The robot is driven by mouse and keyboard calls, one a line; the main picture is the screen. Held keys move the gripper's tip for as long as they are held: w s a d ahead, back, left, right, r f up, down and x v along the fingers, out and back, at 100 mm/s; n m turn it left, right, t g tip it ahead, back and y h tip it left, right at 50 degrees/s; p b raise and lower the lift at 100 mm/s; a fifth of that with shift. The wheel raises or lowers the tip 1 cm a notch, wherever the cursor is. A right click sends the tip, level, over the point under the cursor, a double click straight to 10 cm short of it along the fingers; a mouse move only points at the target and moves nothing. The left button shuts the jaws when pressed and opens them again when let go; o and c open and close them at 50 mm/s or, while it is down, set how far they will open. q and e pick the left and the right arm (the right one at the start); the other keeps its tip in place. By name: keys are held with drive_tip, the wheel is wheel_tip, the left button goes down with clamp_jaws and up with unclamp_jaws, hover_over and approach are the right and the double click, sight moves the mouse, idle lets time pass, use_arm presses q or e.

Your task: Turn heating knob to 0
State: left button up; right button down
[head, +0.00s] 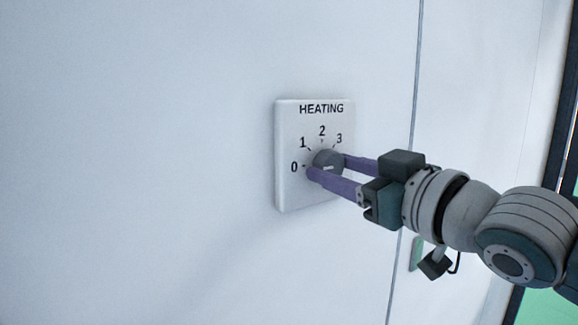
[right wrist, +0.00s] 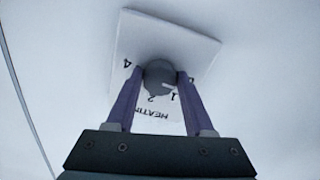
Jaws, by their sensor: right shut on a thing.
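The heating knob (head: 327,158) is a round grey dial on a white square plate (head: 290,190) marked HEATING. The numbers 0, 1, 2 and 3 show around it in the head view, with 0 at its left. My right gripper (head: 329,167) is shut on the knob, one purple finger on each side. The right wrist view also shows the knob (right wrist: 158,74) between the fingers (right wrist: 160,76). A pale mark shows on the knob's face, but I cannot tell exactly which number it points to. My left gripper is not in view.
The plate is on a plain white wall (head: 140,150), clear to the left. A vertical seam (head: 414,90) runs down the wall right of the plate. A dark frame edge (head: 562,120) with green beyond stands at the far right.

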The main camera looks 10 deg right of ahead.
drive_tip(key=shift+f+n, duration=0.1)
drive_tip(key=shift+n, duration=0.3)
drive_tip(key=shift+c, duration=1.4)
unclamp_jaws()
drive_tip(key=shift+s, duration=0.1)
drive_tip(key=b+v, duration=0.2)
drive_tip(key=v, duration=0.7)
drive_tip(key=shift+s+d, duration=0.15)
drive_tip(key=shift+s, duration=0.2)
